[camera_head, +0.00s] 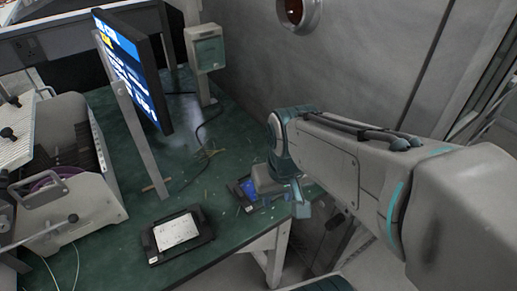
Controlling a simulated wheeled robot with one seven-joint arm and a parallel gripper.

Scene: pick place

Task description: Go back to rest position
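My arm reaches in from the right. My gripper (298,203) is at the right edge of the green table, close to a small dark tray. Its fingers are small and partly hidden by the wrist, so I cannot tell whether they are open or shut, or whether they hold anything. The small dark tray (235,190) has a blue item (248,189) in it, partly covered by my gripper. A second black tray (155,257) with a white labelled plate (177,232) lies nearer the front edge.
The green table (205,220) is bare between the trays. A monitor (133,68) on a metal stand is at the back left. A grey machine (70,165) stands at the left. A grey-green box on a post (207,50) stands by the wall.

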